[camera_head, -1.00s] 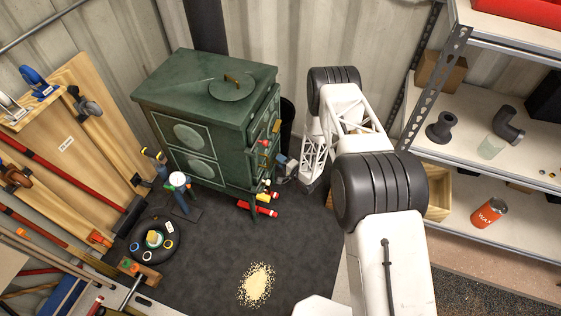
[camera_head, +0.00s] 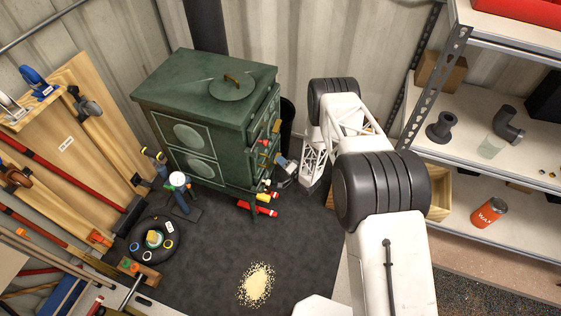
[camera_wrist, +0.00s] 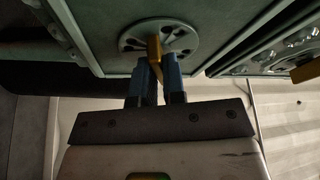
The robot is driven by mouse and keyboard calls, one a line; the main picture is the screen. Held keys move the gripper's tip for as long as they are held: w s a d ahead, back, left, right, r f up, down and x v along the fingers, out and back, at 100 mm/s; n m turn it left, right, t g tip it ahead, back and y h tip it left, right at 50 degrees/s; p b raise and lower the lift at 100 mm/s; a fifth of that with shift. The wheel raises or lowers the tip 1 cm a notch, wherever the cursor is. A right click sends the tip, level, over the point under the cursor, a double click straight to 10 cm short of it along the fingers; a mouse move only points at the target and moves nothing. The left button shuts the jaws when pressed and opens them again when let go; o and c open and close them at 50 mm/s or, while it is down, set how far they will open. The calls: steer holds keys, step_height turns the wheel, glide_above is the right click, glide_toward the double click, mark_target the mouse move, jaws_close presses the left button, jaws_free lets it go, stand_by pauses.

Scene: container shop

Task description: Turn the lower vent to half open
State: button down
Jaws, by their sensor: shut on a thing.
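The green stove (camera_head: 190,95) stands against the wall. Its vent face is on the right side, seen at a steep slant in the head view. In the wrist view a round slotted vent disc (camera_wrist: 184,40) sits on a green panel, with a brass tab (camera_wrist: 154,50) across its middle. My gripper (camera_wrist: 160,68) has its blue fingers on either side of this tab and is shut on it. In the head view my gripper (camera_head: 281,161) is low at the stove's right face. The disc's opening is hard to read, partly hidden by the tab and fingers.
A second vent disc (camera_wrist: 299,42) with its own brass tab (camera_wrist: 306,71) is at the right in the wrist view. Red-and-yellow items (camera_head: 262,208) lie below the stove's right face. Shelves (camera_head: 465,165) stand to the right. The dark mat (camera_head: 215,270) in front has free room.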

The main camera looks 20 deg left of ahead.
stand_by(0.3)
steer(key=c, duration=1.2)
jaws_free()
steer(key=shift+d, duration=0.15)
steer(key=v, duration=0.7)
steer(key=shift+d, duration=0.2)
steer(key=shift+s+f, duration=0.1)
steer(key=shift+f, duration=0.05)
